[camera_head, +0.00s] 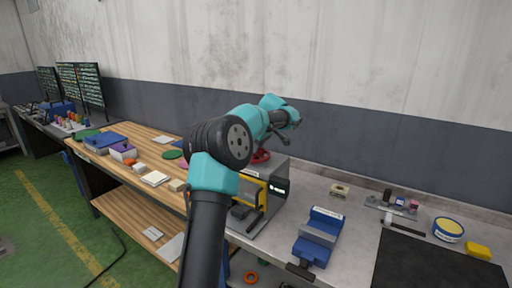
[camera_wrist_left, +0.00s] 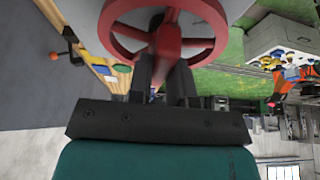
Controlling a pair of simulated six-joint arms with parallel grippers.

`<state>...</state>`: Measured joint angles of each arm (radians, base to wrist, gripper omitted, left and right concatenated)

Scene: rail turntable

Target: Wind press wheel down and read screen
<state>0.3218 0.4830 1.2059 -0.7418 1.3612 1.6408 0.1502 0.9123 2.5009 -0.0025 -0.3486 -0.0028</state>
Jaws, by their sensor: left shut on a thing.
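The red press wheel (camera_head: 261,156) shows in the head view on top of the grey press (camera_head: 270,212), partly hidden by my left arm. In the left wrist view the red wheel (camera_wrist_left: 209,16) fills the top middle, with its rim and spokes visible. My left gripper (camera_wrist_left: 163,68) is shut on a red part of the wheel, one dark finger on each side. In the head view my left gripper (camera_head: 277,132) is above the press. A small dark screen (camera_head: 278,188) with a light strip is on the press front; its reading is too small to tell. My right gripper is not in view.
A blue vise (camera_head: 319,236) stands right of the press on the grey bench. The wooden bench (camera_head: 128,177) at left holds several blocks.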

